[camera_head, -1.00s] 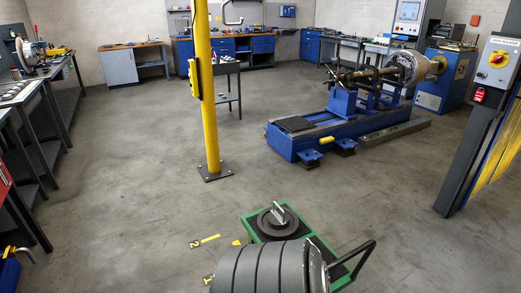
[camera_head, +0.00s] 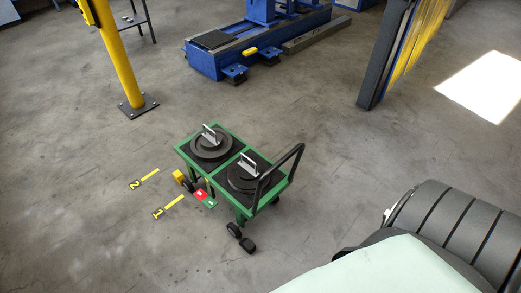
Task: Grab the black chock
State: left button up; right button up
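A small black block (camera_head: 248,245), which looks like the black chock, lies on the floor at the near end of the green cart (camera_head: 222,196). It is close beside a black cart wheel (camera_head: 233,230); I cannot tell whether they touch. Neither of my grippers is in view.
The cart carries two dark discs with pale handles (camera_head: 210,145) and has a black push bar (camera_head: 291,155).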

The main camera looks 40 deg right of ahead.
aim_at(246, 243)
jog(key=k+l+z, duration=0.1)
jog(key=k+z, duration=0.25)
jog(key=k+l+z, duration=0.15)
jog(key=z, duration=0.25)
jog(key=i+j+z, duration=0.15)
jog(key=j, duration=0.2)
jog(key=i+j+z, duration=0.15)
jog(key=j, duration=0.2)
